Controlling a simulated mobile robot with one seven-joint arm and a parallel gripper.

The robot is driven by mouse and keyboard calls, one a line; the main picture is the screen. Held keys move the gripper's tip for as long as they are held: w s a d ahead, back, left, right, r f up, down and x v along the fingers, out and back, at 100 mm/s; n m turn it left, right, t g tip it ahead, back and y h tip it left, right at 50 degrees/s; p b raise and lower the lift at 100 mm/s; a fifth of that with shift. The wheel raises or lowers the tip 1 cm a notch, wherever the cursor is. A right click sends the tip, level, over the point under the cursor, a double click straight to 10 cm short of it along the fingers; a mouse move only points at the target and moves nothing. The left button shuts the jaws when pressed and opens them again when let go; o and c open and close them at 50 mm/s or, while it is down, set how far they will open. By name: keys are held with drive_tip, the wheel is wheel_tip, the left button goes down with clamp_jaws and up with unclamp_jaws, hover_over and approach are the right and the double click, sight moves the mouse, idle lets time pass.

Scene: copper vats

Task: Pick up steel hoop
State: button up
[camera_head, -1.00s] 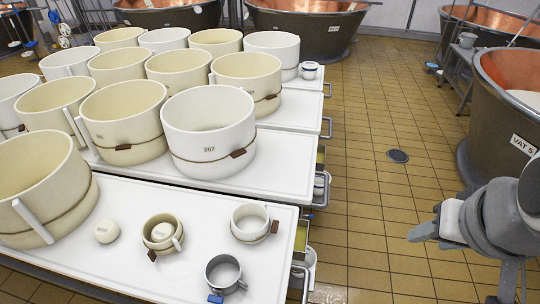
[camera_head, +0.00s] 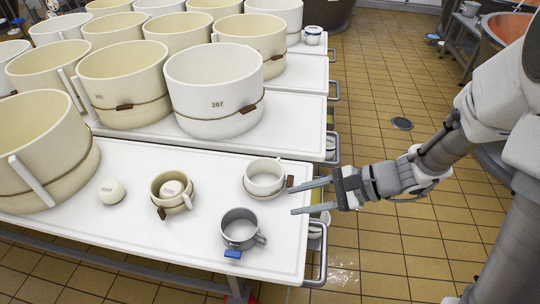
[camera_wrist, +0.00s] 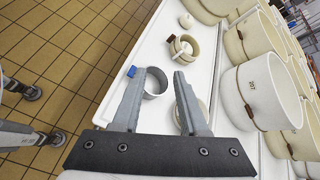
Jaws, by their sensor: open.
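The steel hoop (camera_head: 240,247) is a grey metal ring with a small side handle and a blue tag (camera_head: 233,254). It sits upright on the white table (camera_head: 203,276) near the front right corner. It also shows in the wrist view (camera_wrist: 162,92), partly hidden by a finger, with its blue tag left of it. My gripper (camera_head: 293,198) is open and empty, its fingers pointing left at the table's right edge. It is to the right of the hoop and slightly farther back, apart from it. Its fingers also show in the wrist view (camera_wrist: 161,72).
A small white hoop (camera_head: 264,187) with a brown tag stands just behind the steel one. A cream hoop (camera_head: 171,198) holding a round piece, and a white ball (camera_head: 111,192), lie left. Large hoops fill the back.

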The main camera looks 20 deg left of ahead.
drive_tip(key=w+a+f+m+t+y+b, duration=0.1)
drive_tip(key=w+f+m+b, duration=0.15)
drive_tip(key=f, duration=0.35)
drive_tip(key=w+a+f+m+t+y+b, duration=0.1)
drive_tip(key=w+f+m, duration=0.15)
drive_tip(key=f, duration=0.25)
drive_tip(key=m+t+b, duration=0.2)
drive_tip(key=m+t, duration=0.1)
drive_tip(key=m, duration=0.2)
approach(252, 212)
drive_tip(key=shift+h, duration=0.3)
drive_tip(key=b+x, duration=0.3)
drive_tip(key=x, duration=0.1)
drive_tip(key=shift+a+f, duration=0.1)
drive_tip(key=shift+a, duration=0.25)
drive_tip(key=shift+b+x, duration=0.9)
drive_tip(key=shift+x, duration=1.95)
drive_tip(key=shift+w, duration=0.1)
clamp_jaws()
